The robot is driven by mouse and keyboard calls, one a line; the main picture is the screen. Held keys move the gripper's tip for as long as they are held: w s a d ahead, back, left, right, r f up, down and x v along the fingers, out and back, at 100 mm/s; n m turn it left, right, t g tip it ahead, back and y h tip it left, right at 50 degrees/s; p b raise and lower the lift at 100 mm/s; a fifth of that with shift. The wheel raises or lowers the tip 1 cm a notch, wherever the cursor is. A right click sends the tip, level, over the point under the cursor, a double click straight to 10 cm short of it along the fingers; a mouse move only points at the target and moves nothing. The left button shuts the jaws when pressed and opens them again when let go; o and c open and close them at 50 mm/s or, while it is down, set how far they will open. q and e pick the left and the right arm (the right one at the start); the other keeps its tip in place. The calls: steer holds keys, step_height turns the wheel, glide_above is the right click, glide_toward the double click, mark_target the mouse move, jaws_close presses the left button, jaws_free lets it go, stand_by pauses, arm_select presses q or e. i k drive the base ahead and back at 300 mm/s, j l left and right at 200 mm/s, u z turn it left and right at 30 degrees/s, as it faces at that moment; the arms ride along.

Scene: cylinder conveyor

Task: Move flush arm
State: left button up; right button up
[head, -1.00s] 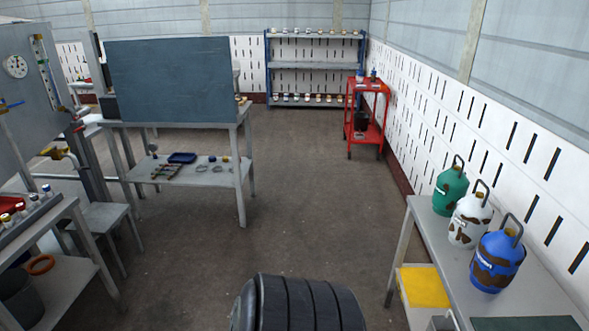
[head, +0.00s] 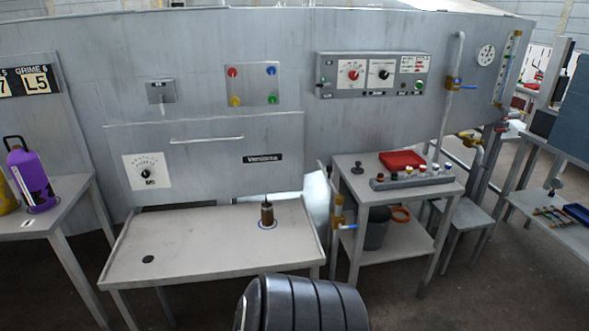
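No part is plainly marked as the flush arm, and I cannot tell which one it is. A grey vertical pipe with a blue-handled brass valve (head: 455,84) runs down the machine front at the right. A lower brass valve with a blue lever (head: 345,226) stands at the right end of the machine's table. More brass fittings (head: 470,139) show below the gauge. A small brown cylinder (head: 267,214) stands upright on a blue-ringed spot of the table (head: 190,248). Neither gripper is in view; only a dark ribbed part of mine shows at the bottom.
A side table (head: 345,168) holds a red tray (head: 402,160) and a rack of small bottles (head: 412,178). A bucket (head: 377,228) and an orange ring (head: 401,215) sit on its lower shelf. A purple gas cylinder (head: 32,178) stands on the left table. The control panel (head: 372,74) is on the machine.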

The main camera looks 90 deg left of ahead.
mark_target(340, 199)
steer(key=u, duration=2.55)
steer(key=i+u, duration=0.1)
steer(key=u, duration=0.4)
